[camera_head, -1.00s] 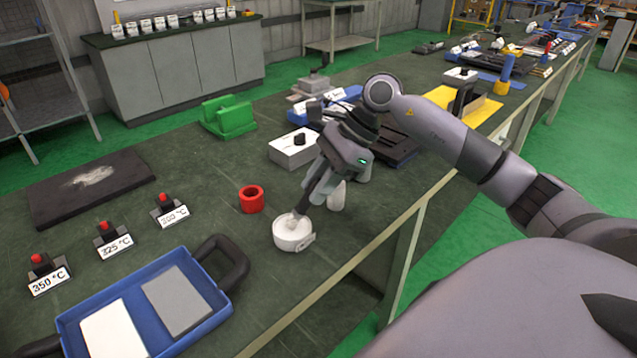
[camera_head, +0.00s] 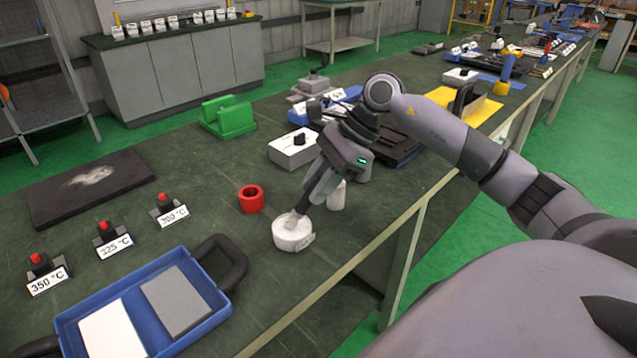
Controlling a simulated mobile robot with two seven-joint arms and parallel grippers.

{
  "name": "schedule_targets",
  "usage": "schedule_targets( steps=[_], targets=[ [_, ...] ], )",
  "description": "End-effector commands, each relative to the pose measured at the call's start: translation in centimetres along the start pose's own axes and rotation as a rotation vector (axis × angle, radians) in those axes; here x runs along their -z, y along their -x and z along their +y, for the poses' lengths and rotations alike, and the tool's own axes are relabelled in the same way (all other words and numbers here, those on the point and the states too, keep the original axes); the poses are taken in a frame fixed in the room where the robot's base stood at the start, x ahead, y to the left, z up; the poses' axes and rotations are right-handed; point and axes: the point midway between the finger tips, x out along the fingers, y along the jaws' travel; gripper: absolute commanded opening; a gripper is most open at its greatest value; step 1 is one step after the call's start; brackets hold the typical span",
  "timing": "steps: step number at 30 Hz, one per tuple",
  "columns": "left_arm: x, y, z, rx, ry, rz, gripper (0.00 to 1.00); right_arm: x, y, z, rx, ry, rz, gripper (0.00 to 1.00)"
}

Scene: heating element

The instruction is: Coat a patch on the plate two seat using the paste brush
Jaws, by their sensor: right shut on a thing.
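My right gripper (camera_head: 301,208) is shut at a round white pot (camera_head: 293,236) near the table's front edge. It points down and left at the pot's top. A small pale piece between the fingertips and the pot looks like part of the paste brush, but the brush is mostly hidden. I cannot tell whether its tip touches the paste. A blue tray (camera_head: 207,331) at the lower left has a white plate (camera_head: 113,331) and a grey plate (camera_head: 176,301). I cannot tell which spot is the plate two seat. My left gripper is out of view.
A red ring (camera_head: 251,198) stands just behind the pot. Red-knobbed blocks labelled 350 °C (camera_head: 45,273), 325 °C (camera_head: 112,240) and 300 °C (camera_head: 168,211) stand at left, before a dark slab (camera_head: 60,201) with a pale smear. A white box (camera_head: 292,151) stands behind my gripper.

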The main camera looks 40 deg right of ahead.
Motion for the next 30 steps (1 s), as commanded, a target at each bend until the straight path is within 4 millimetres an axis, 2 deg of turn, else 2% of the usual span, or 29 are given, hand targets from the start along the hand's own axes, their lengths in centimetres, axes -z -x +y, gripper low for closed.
schedule_targets(
  steps=[13, 30],
  targets=[
    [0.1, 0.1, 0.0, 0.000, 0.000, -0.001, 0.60, 0.1, -0.1, 0.1, -0.009, -0.002, 0.007, 0.00],
    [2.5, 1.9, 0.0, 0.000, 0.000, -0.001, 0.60, -2.6, 3.9, -0.5, -0.002, 0.000, 0.002, 0.00]
  ],
)
